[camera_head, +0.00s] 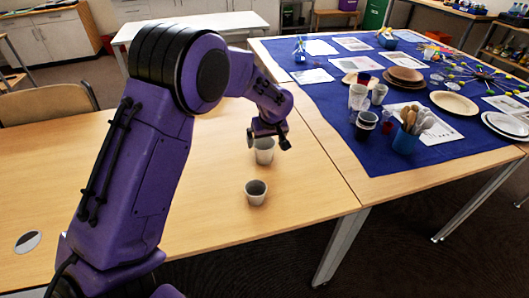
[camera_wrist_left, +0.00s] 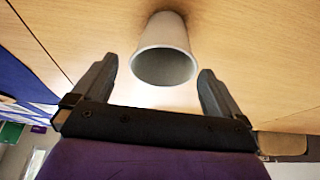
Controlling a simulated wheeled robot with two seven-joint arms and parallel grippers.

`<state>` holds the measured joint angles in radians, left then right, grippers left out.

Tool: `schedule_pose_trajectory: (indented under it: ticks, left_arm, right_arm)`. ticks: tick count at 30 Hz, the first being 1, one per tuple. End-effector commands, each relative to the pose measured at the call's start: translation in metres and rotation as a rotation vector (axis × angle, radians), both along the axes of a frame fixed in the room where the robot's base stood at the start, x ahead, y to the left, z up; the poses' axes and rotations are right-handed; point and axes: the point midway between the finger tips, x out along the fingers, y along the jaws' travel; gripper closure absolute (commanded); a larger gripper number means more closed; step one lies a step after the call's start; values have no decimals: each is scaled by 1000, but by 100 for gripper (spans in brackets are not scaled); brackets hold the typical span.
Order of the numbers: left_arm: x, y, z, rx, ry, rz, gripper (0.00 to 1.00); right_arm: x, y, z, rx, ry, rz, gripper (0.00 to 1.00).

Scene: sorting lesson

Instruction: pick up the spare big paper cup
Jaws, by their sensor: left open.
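The fingers are open, with a visible gap on each side of the cup. My right gripper is not in view.
To the right, a blue cloth (camera_head: 385,160) carries stacked cups (camera_head: 357,96), plates (camera_head: 454,103) and a blue holder (camera_head: 405,141) with wooden cutlery. A chair (camera_head: 50,100) stands behind at left.

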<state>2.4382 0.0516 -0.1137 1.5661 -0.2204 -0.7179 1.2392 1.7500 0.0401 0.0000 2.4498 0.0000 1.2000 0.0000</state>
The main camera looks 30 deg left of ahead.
Motion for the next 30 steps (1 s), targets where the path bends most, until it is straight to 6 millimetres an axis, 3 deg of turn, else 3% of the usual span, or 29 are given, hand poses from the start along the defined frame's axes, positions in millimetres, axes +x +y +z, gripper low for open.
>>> schedule_pose_trajectory:
  ticks: [4, 12, 13, 17, 30]
  left_arm:
    - [5, 9, -24, -1, 2, 1, 0]
    - [6, 12, -29, -1, -1, 3, 0]
    - [6, 12, -29, -1, -1, 3, 6]
    - [6, 12, -29, -1, -1, 3, 49]
    - [6, 12, -26, 0, -2, 1, 50]
  right_arm:
    - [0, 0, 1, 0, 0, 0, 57]
    - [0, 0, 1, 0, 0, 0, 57]
    - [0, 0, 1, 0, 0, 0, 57]
    - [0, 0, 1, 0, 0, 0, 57]
    - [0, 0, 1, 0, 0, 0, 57]
